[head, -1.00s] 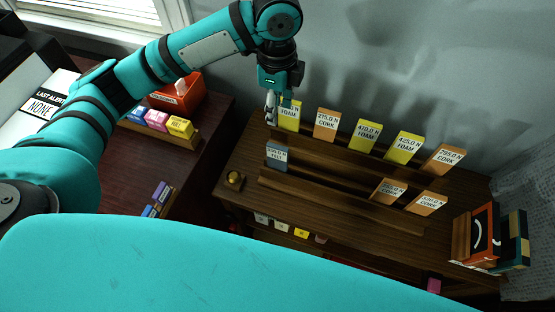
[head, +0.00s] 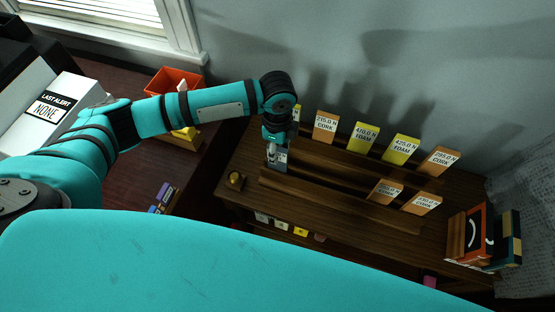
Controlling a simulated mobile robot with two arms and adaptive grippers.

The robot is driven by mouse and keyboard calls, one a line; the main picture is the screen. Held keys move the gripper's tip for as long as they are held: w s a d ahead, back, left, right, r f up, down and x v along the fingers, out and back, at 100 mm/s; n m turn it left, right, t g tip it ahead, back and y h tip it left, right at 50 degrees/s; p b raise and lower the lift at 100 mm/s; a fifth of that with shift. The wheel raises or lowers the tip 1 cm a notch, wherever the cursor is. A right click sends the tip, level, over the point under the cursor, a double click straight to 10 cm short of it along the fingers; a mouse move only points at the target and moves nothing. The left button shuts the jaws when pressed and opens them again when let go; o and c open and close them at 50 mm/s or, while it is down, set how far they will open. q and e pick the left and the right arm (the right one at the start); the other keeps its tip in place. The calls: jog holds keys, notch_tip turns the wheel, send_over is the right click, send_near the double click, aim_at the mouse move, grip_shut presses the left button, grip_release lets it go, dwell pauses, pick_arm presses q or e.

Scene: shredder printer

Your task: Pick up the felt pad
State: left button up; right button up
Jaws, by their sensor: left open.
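The felt pad (head: 282,159) is a small blue-grey card with a white label, standing in the front slot of the wooden rack at its left end. Its upper part is mostly hidden behind my gripper. My left gripper (head: 274,154) is open, with its fingertips at the top of the felt pad. I cannot tell whether the fingers touch it or stand on both sides of it. My right gripper is not in view.
The back rack row holds cork pads (head: 326,127) and foam pads (head: 365,137). Two cork pads (head: 385,191) stand further right in the front row. A brass knob-like object (head: 235,180) sits left of the rack. An orange box (head: 478,232) stands at the right.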

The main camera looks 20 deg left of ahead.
pick_arm(q)
jog(key=shift+f, duration=0.25)
grip_shut()
dwell(0.3)
notch_tip(320, 180, up, 10)
jog(key=shift+r, duration=0.15)
dwell(0.4)
